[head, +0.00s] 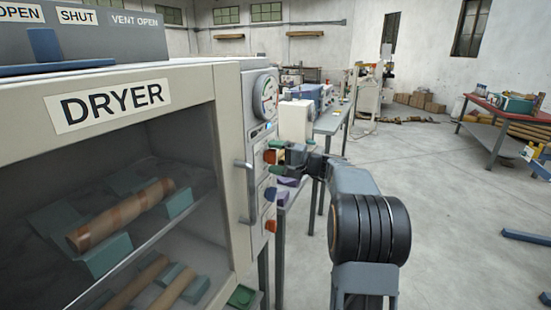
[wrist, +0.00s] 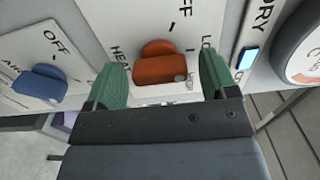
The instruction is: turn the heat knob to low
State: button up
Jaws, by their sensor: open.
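The heat knob (wrist: 160,67) is orange-red with a raised bar grip on a white panel marked HEAT in the wrist view. The bar lies across the picture. A label starting LO (wrist: 207,47) shows partly at its right, cut off by a finger. In the head view the knob (head: 271,156) is on the side panel of the dryer (head: 150,75). My gripper (wrist: 162,72) is open, with one green finger on each side of the knob. A gap shows on both sides of the bar. It also shows at the panel in the head view (head: 276,157).
A blue knob (wrist: 40,87), its panel marked OFF, is left of the heat knob in the wrist view. A dial gauge (head: 265,95) is above the knobs and another orange knob (head: 270,226) below. A bar handle (head: 246,190) stands beside them. Grey floor (head: 460,230) is open at right.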

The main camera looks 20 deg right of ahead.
jog(key=b+v, duration=0.1)
jog(key=v, duration=1.3)
jog(key=shift+w, duration=0.1)
notch_tip(320, 180, down, 9)
jog(key=s+m+g+h, duration=0.2)
jog(key=m+g+h, duration=0.1)
jog(key=s+a+f+n+g+h+p, duration=0.2)
jog(key=s+a+f+g+h, duration=0.1)
jog(key=s+a+f+g, duration=0.4)
jog(key=s+a+r+n+h+p, duration=0.3)
jog(key=s+a+n, duration=0.2)
jog(key=a, duration=0.2)
jog(key=s+a+r+n+h+p, duration=0.3)
jog(key=s+a+r+n, duration=0.1)
jog(key=a, duration=0.4)
jog(key=shift+s+a+n+p, duration=0.15)
jog(key=shift+s+n+p, duration=0.2)
jog(key=shift+s+n, duration=0.65)
